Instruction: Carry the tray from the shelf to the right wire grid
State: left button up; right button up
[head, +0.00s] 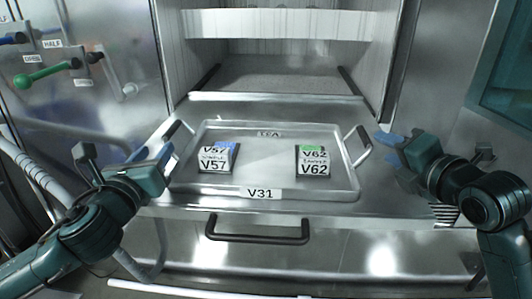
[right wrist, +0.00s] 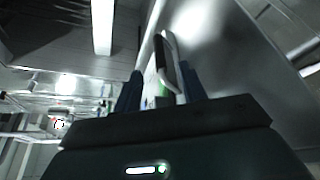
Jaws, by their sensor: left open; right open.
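The metal tray (head: 265,175) lies on the metal shelf (head: 190,212) in the middle of the head view, with a V31 label on its front. It has a raised handle at each end and holds two labelled blocks, V57 (head: 217,160) and V62 (head: 313,160). My left gripper (head: 157,156) is open beside the left handle (head: 178,133). My right gripper (head: 388,148) is open just right of the right handle (head: 358,146). In the right wrist view the handle (right wrist: 170,55) shows between the two fingers. No wire grid can be made out.
An open metal chamber (head: 275,80) is behind the tray. A dark bar handle (head: 258,232) is below the shelf front. A panel with green (head: 45,76) and blue levers is at the left. A teal-tinted window (head: 508,75) is at the upper right.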

aim_at(164, 140)
pick_arm(q)
jog(key=w, duration=0.9)
jog(key=shift+d, duration=0.1)
pick_arm(e)
jog(key=x, duration=0.9)
pick_arm(q)
grip_shut()
pick_arm(e)
jog(key=shift+s, duration=0.1)
grip_shut()
pick_arm(q)
jog(key=shift+s, duration=0.1)
